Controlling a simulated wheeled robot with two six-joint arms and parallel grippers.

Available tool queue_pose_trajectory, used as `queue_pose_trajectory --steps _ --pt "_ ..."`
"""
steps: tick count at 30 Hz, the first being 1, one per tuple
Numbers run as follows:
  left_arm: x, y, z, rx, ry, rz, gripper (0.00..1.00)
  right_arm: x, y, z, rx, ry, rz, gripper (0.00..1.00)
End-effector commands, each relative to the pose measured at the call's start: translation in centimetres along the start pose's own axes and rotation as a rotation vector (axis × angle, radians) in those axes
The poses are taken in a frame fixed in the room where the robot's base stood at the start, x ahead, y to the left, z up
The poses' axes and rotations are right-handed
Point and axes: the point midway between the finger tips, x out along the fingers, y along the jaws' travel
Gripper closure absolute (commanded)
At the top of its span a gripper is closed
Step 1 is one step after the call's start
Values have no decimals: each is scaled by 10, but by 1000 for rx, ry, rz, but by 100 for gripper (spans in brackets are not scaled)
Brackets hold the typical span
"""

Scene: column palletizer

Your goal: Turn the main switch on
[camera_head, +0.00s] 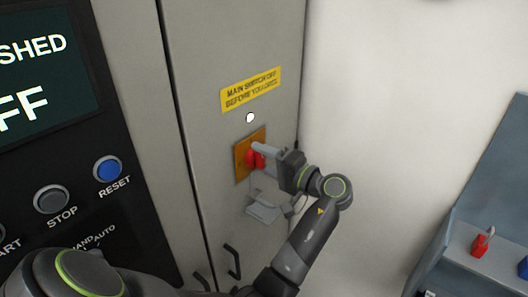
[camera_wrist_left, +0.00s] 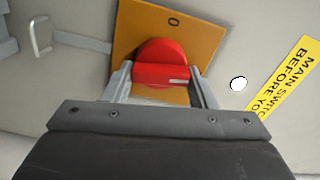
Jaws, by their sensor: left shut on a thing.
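The main switch is a red rotary knob (camera_head: 252,158) on an orange-yellow plate (camera_head: 241,164), set in the grey cabinet door below a yellow label (camera_head: 251,90). In the left wrist view the knob (camera_wrist_left: 160,52) has a grip bar across it, with a white line at its right end. An "O" is printed on the plate (camera_wrist_left: 210,42) beyond the knob. My left gripper (camera_head: 262,160) is shut on the knob; its fingers (camera_wrist_left: 160,76) stand at both ends of the bar. My right gripper is not in view.
A white round spot (camera_head: 250,117) sits above the switch plate. At left is a black panel with a blue RESET button (camera_head: 108,169), a STOP button (camera_head: 54,199) and a partly seen display. A blue-grey unit at right holds a red padlock (camera_head: 479,246). A white wall lies between.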

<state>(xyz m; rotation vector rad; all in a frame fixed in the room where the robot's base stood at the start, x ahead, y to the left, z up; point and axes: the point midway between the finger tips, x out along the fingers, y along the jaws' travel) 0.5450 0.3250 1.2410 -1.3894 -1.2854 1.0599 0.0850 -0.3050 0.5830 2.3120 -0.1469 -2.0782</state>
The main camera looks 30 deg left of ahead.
Motion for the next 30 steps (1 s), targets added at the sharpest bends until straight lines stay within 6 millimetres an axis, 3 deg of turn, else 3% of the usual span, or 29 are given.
queue_pose_trajectory --steps 10,28,29,30 --pt "0 -2 -1 158 2 -3 71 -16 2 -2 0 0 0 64" --pt "0 0 -1 191 2 -3 71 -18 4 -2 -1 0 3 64" --pt "0 0 -1 191 2 -3 44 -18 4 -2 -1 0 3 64" --pt "0 0 -1 190 2 -3 39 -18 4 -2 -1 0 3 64"
